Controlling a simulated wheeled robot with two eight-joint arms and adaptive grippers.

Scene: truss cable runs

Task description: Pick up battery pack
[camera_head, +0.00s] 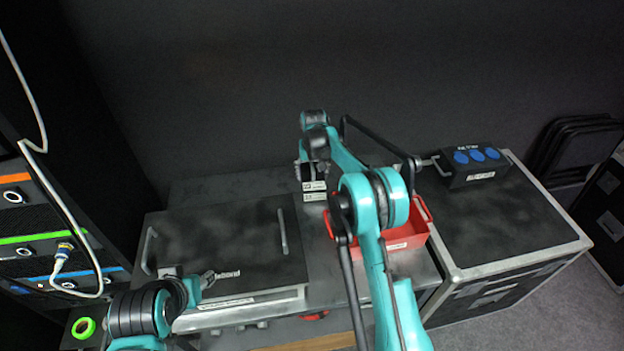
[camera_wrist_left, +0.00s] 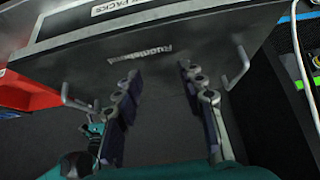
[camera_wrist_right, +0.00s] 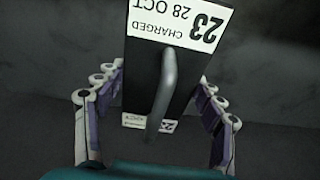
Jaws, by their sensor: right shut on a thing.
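The battery pack (camera_wrist_right: 145,75) is a dark block with a grey bar handle. In the right wrist view it has a white label reading "23 CHARGED 28 OCT" and a smaller white label lower down. My right gripper (camera_wrist_right: 163,95) is shut on the pack, with a finger at each side. In the head view the pack (camera_head: 314,191) shows white labels just below my right gripper (camera_head: 313,172), at the back of the bench. Whether it touches the surface below cannot be told. My left gripper (camera_wrist_left: 160,85) is open and empty above the dark case lid; it also shows in the head view (camera_head: 207,279).
The dark lidded case (camera_head: 225,235) with bar handles fills the left of the bench. A red tray (camera_head: 405,243) sits right of centre, partly behind my right arm. A black box with blue sockets (camera_head: 472,167) stands on a flight case (camera_head: 500,225). A cabled rack (camera_head: 40,240) borders the left.

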